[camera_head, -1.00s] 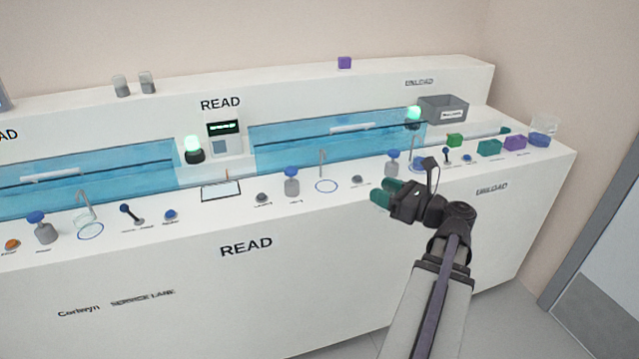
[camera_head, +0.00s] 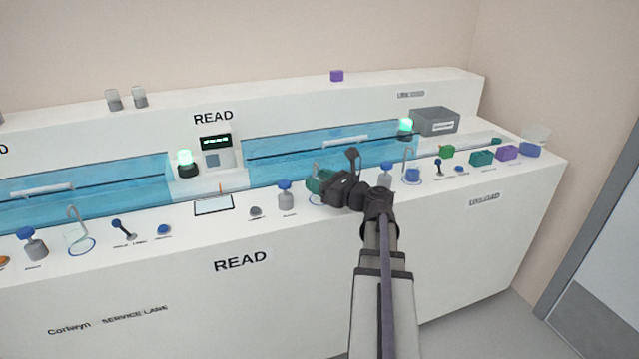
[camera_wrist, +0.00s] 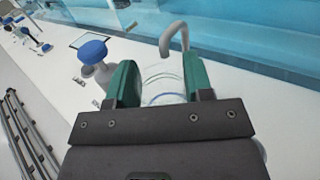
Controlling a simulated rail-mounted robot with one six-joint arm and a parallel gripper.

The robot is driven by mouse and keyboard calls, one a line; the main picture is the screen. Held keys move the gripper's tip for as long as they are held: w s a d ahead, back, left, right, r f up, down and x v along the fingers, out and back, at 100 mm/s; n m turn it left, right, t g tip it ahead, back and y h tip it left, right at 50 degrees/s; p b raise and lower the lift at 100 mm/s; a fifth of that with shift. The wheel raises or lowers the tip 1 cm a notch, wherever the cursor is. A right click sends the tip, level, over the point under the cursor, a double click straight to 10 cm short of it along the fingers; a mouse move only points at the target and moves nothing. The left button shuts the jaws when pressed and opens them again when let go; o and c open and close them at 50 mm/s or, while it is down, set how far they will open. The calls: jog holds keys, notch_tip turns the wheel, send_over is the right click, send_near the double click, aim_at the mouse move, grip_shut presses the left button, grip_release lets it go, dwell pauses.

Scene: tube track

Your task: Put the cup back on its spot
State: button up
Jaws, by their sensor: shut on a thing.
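My gripper (camera_head: 321,182), with green fingers, is over the blue ring spot (camera_head: 315,201) on the front counter. In the wrist view my gripper (camera_wrist: 161,88) is shut on a clear cup (camera_wrist: 162,76), which shows only as faint rims between the fingers. The blue ring (camera_wrist: 165,97) shows behind and below the cup, beneath a grey hooked spout (camera_wrist: 176,36). I cannot tell whether the cup touches the counter. In the head view the cup is too faint to make out, and my gripper partly covers the ring.
In the wrist view a blue-capped bottle (camera_wrist: 95,60) is close to the left finger. The blue channel (camera_head: 275,170) runs behind.

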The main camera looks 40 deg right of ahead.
jog(key=shift+f+b, duration=0.45)
jog(key=shift+b, duration=0.05)
jog(key=o, duration=0.9)
jog(key=shift+r, duration=0.2)
jog(key=v, duration=1.2)
